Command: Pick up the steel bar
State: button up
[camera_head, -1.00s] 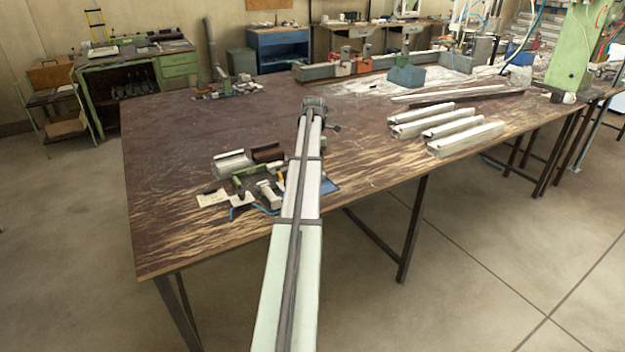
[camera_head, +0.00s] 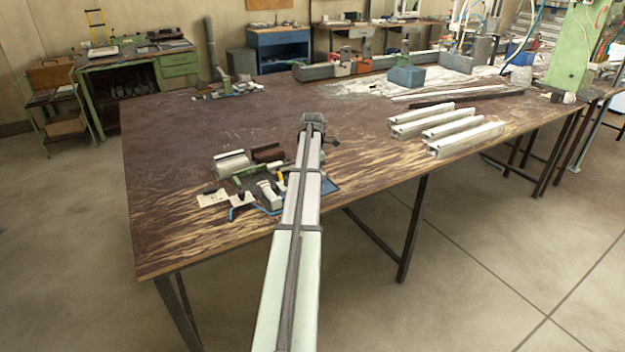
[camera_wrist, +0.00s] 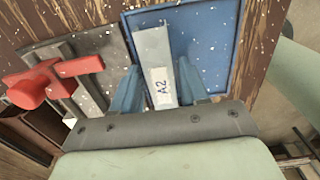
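In the wrist view, a pale grey steel bar (camera_wrist: 155,52) with a white label reading "A2" lies on or over a blue mat (camera_wrist: 217,45). My gripper (camera_wrist: 159,82) is open, with one blue finger on each side of the bar. A gap shows between the bar and the right finger; the left finger is close to the bar, and contact cannot be told. The bar's near end is hidden by the gripper body. In the head view, my arm hides the gripper and the bar; only a corner of the blue mat (camera_head: 331,187) shows.
A red-handled clamp (camera_wrist: 60,75) on a grey plate is left of the gripper. Clamp parts (camera_head: 238,165) and small items lie left of my arm on the worn bench (camera_head: 180,135). Several pale profiles (camera_head: 465,138) lie to the right.

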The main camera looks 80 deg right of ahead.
grip_shut()
dwell(0.4)
notch_tip(320, 180, up, 9)
jog(key=shift+f, duration=0.1)
jog(key=w+d, duration=0.4)
jog(key=w, duration=0.8)
jog(key=shift+f, duration=0.2)
